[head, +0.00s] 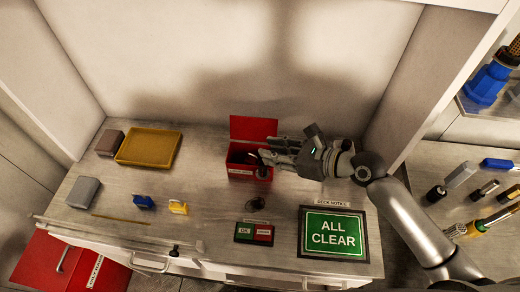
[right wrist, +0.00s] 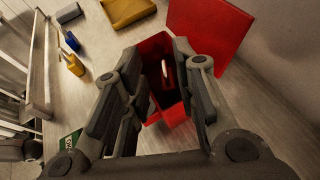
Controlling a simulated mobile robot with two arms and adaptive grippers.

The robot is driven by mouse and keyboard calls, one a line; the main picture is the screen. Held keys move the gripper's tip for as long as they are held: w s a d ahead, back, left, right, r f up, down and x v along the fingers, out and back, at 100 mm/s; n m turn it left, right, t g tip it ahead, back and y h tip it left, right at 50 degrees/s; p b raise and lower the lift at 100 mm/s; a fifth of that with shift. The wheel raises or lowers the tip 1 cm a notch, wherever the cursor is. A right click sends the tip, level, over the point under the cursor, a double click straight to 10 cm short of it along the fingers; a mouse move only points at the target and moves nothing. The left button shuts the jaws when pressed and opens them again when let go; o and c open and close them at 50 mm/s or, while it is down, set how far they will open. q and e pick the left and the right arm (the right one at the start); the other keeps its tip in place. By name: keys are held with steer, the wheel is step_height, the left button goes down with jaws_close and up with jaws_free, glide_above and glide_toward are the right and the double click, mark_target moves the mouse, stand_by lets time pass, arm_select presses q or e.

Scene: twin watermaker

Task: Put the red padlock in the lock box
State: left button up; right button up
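The lock box (head: 236,172) is red, with its lid (head: 252,127) raised at the back. It stands at the back middle of the counter. My right gripper (head: 268,155) is over the box's right side; in the right wrist view its fingers (right wrist: 156,62) are spread apart with the box opening between them. A small red and whitish thing (right wrist: 166,76) shows inside the dark box, apart from the fingers. It looks like the red padlock, but its shape is partly unclear. No red padlock shows on the counter. My left gripper is not in view.
A blue padlock (head: 143,202) and a yellow padlock (head: 178,207) stand front left of the box. A yellow tray (head: 149,147), a grey block (head: 83,192) and a brown block (head: 110,143) are at left. The ALL CLEAR sign (head: 333,232) lies at front right.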

steer(key=v, duration=0.6)
steer(key=shift+s+d+b, duration=0.2)
steer(key=shift+b, duration=0.2)
steer(key=shift+r, duration=0.15)
steer(key=shift+s, duration=0.1)
